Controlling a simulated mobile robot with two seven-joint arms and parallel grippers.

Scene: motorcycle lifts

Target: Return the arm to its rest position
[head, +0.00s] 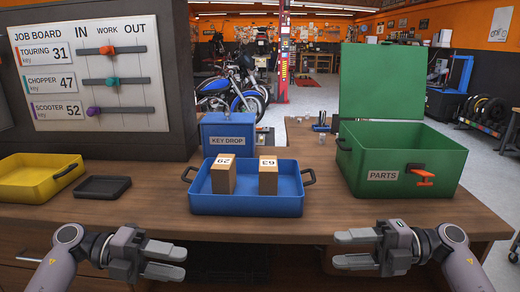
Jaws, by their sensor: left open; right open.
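My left gripper (165,262) is open and empty at the lower left, in front of the wooden bench edge. My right gripper (352,250) is open and empty at the lower right, also near the bench's front edge. Neither gripper touches anything. The left one points right and the right one points left, with a wide gap between them. Both arms come in from the bottom corners.
The bench (150,212) holds a blue tray (245,204) with blocks marked 29 (223,178) and 63 (268,181), a yellow tray (32,185), a small black tray (103,187), a blue KEY DROP box (228,135), an open green PARTS box (400,160) and a job board (85,70).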

